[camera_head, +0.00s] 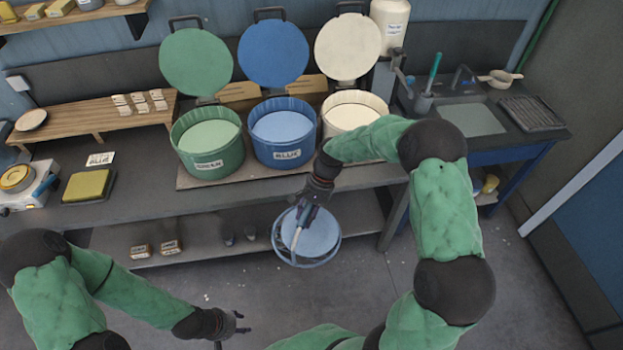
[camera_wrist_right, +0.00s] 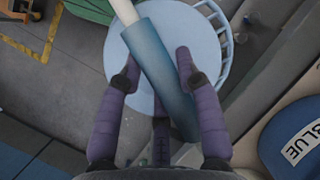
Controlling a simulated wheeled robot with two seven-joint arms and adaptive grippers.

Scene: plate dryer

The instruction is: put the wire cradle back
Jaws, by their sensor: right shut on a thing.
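The wire cradle (camera_head: 277,251) is a round blue wire basket with a pale blue disc (camera_head: 321,232) inside. It hangs in front of the bench edge, in the air. Its upright handle has a white rod (camera_head: 297,236) and a blue grip (camera_wrist_right: 163,75). My right gripper (camera_head: 308,208) is shut on the grip, with its purple fingers either side of it in the right wrist view. The cradle's wires (camera_wrist_right: 222,35) also show there. My left gripper (camera_head: 243,322) is open and empty at the lower left, well away from the cradle.
Green (camera_head: 208,163), blue (camera_head: 284,155) and cream (camera_head: 356,135) tubs stand on the bench, lids raised behind them. A wooden rack (camera_head: 80,118) and yellow pad (camera_head: 88,185) are at left, a sink (camera_head: 472,120) at right. A lower shelf (camera_head: 110,240) holds small boxes.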

